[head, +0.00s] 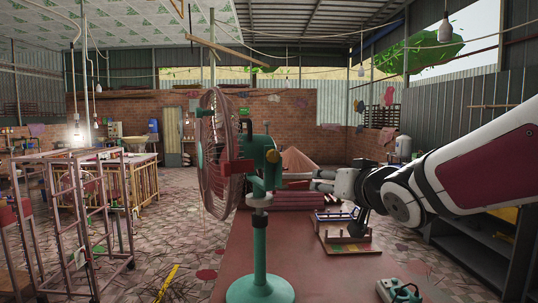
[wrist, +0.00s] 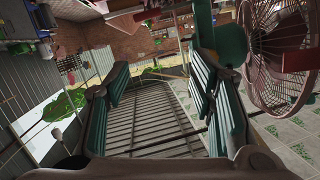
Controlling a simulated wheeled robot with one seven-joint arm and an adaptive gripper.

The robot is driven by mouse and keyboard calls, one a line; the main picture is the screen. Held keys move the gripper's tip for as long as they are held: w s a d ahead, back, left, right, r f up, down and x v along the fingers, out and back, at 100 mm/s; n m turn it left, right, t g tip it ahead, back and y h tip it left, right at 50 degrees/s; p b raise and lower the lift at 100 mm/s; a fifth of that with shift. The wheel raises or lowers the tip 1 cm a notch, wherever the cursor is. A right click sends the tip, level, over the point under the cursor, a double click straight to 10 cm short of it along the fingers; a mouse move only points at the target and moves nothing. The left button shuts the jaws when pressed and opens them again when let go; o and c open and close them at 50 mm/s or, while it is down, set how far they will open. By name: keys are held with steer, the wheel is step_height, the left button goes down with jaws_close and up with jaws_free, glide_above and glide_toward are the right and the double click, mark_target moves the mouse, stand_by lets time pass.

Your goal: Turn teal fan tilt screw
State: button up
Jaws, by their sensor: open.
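The teal fan (head: 260,225) stands upright on the red table, its wire cage facing left. A round brass-coloured part (head: 272,156) shows on the side of its teal housing; I cannot tell for certain whether it is the tilt screw. My gripper (head: 312,181) is open, just right of the fan's neck and a little below that part, with its fingers pointing left. A gap seems to separate them from the fan. In the wrist view the open fingers (wrist: 160,78) hold nothing between them. There the fan's cage (wrist: 285,50) and teal housing (wrist: 230,40) lie to the upper right, and no screw is clear.
The red table (head: 325,277) also bears a small wooden stand (head: 348,238) below my gripper and a teal device (head: 401,292) at the front right. A metal rack (head: 78,215) stands on the floor at left. Dark shelving (head: 485,245) is at right.

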mark_target(275, 156)
steer(key=w+a+r+y, duration=0.1)
steer(key=w+a, duration=0.3)
steer(key=w, duration=0.1)
steer(key=w+a+r+n+y+p, duration=0.1)
steer(key=w+a, duration=0.2)
steer(key=w, duration=0.3)
steer(key=w+a+r+t+y, duration=0.1)
steer(key=w+a+y, duration=0.1)
steer(key=w+a, duration=0.2)
steer(key=shift+w+a+n+p, duration=0.3)
steer(key=shift+w+n+p, duration=0.1)
steer(key=shift+w, duration=0.35)
steer(key=shift+c, duration=0.5)
steer(key=c, duration=1.1)
